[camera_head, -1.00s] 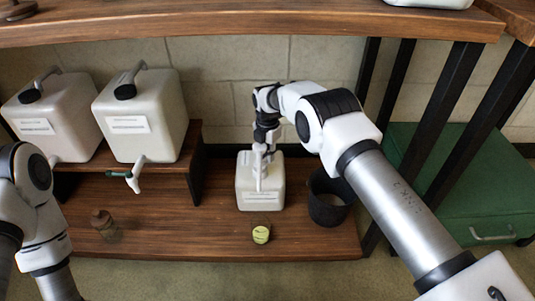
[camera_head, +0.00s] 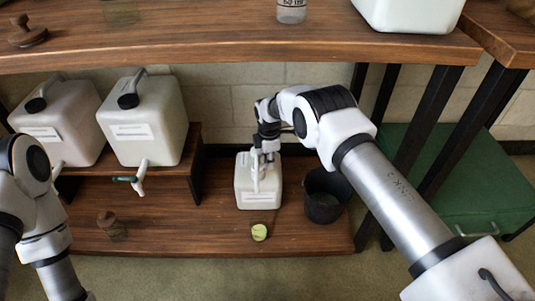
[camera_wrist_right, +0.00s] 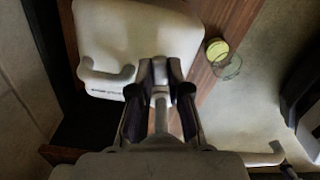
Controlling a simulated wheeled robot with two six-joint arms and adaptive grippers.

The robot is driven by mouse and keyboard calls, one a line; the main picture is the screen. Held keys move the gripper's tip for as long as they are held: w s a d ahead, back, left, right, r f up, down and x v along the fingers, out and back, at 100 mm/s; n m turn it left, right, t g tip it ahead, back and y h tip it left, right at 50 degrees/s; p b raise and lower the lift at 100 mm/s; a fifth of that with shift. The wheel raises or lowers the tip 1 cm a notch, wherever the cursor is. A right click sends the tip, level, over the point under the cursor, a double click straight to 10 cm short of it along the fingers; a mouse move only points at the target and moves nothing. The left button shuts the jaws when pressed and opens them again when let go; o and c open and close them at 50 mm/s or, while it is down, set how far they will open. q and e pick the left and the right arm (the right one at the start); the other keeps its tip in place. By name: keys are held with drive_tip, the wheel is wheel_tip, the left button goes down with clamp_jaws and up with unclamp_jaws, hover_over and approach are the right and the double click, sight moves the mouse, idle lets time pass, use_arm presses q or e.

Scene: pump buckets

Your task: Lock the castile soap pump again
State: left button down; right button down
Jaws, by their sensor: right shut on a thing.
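The white pump bucket (camera_head: 258,192) stands upright on the low wooden shelf, a label on its front. Its pump is mostly hidden by my right gripper (camera_head: 264,153), which comes down over the top of it from the right. In the right wrist view, the right gripper (camera_wrist_right: 160,75) is shut on the pale pump (camera_wrist_right: 160,110) between its two fingers. The white bucket body (camera_wrist_right: 135,35) fills the upper part of that view. I cannot tell whether the pump head is locked. My left arm shows at the left edge; its gripper is outside the picture.
A dark bucket (camera_head: 325,196) stands close to the right of the pump bucket. A small jar with a yellow-green lid (camera_head: 259,232) sits in front. Two white canisters with taps, one of them here (camera_head: 146,122), stand on a riser at left.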

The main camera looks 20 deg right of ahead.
drive_tip(key=shift+s+a+m+p, duration=0.1)
drive_tip(key=shift+s+m+p, duration=0.2)
drive_tip(key=shift+m, duration=0.45)
drive_tip(key=shift+s+m+p, duration=0.2)
drive_tip(key=shift+m+p, duration=0.15)
drive_tip(key=shift+m, duration=0.4)
drive_tip(key=c, duration=1.1)
unclamp_jaws()
drive_tip(key=shift+f, duration=0.1)
